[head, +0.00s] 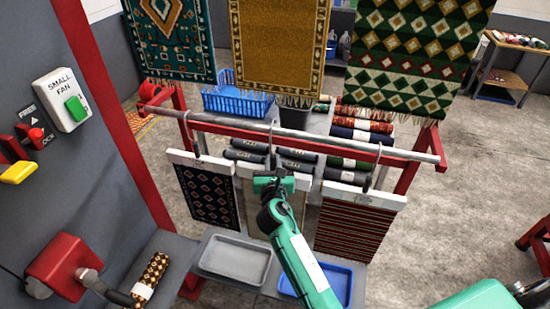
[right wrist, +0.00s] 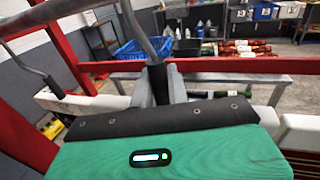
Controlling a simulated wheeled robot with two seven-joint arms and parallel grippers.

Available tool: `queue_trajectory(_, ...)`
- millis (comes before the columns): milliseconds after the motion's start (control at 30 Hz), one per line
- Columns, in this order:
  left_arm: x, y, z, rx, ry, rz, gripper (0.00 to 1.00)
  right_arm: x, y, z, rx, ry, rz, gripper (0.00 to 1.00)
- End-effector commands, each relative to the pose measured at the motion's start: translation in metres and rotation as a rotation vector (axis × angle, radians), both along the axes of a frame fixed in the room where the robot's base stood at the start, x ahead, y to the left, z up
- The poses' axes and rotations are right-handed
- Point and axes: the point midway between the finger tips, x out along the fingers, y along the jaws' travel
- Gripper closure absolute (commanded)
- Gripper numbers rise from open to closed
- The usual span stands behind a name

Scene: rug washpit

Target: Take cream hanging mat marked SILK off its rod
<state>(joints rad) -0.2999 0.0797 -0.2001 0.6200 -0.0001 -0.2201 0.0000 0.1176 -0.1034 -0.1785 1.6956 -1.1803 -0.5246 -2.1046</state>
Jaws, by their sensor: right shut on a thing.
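Three small mats hang by hooked white hangers from a grey metal rod (head: 225,127). The middle one is a cream mat (head: 250,208), mostly hidden behind my right arm; I cannot read a SILK mark on it. My right gripper (head: 272,172) is shut on its hanger, at the foot of the hook (head: 271,140). The right wrist view shows the fingers (right wrist: 160,85) closed around the dark base of the grey hook (right wrist: 138,30), which rises toward the rod (right wrist: 45,18). The hook is still at the rod. My left gripper is not in view.
A dark blue patterned mat (head: 208,196) hangs close on the left and a red-brown striped mat (head: 350,232) on the right. A red frame bar runs behind the rod. Below are a grey tray (head: 236,258) and a blue tray (head: 338,280). Large rugs hang above.

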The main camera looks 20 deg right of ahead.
Motion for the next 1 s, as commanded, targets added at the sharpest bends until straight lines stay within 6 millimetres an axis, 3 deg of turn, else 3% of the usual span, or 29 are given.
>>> queue_trajectory(1000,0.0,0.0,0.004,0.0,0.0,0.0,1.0,-0.058,0.04,0.0,0.0,0.0,0.0,1.0)
